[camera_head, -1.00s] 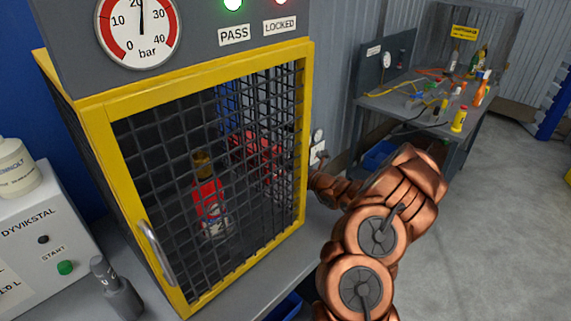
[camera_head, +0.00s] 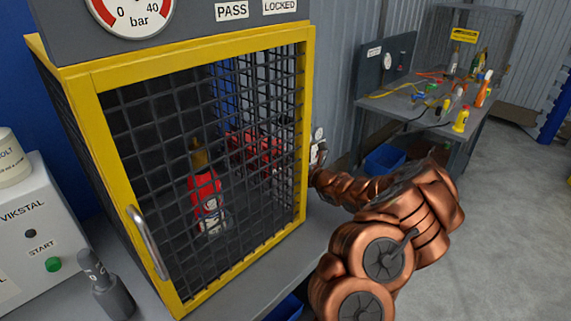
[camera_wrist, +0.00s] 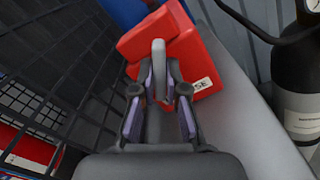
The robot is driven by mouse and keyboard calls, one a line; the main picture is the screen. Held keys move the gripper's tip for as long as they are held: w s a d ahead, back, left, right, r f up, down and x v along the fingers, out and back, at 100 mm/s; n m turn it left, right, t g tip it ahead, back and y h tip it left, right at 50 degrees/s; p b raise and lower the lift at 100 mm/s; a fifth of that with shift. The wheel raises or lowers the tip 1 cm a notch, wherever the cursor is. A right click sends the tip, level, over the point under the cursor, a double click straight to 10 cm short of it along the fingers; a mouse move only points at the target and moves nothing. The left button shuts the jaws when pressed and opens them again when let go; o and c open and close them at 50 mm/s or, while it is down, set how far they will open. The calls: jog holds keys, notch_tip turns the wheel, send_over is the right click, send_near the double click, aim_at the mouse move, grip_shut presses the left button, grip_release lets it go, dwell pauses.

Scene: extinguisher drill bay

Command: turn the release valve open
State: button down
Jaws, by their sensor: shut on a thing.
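The release valve is a red block (camera_wrist: 178,55) with a grey lever handle (camera_wrist: 158,60) and a white label ending in "SE", at the top centre of the wrist view. My gripper (camera_wrist: 160,92) has its two fingers on either side of the lever handle and is shut on it. The handle points along the fingers towards the palm. In the head view my copper arm reaches behind the right side of the yellow-framed cage (camera_head: 88,130), and the gripper itself is hidden there. A red shape (camera_head: 255,150) shows through the mesh, too obscured to identify surely.
A red extinguisher (camera_head: 206,192) stands inside the mesh cage. The cage wall runs close along the gripper's left in the wrist view. A black cylinder with a white label (camera_wrist: 300,95) stands at the right. A cluttered workbench (camera_head: 405,108) is at the back right.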

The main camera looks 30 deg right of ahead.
jog(key=c, duration=1.2)
grip_release()
jog(key=shift+s+d, duration=0.1)
jog(key=shift+v, duration=5.85)
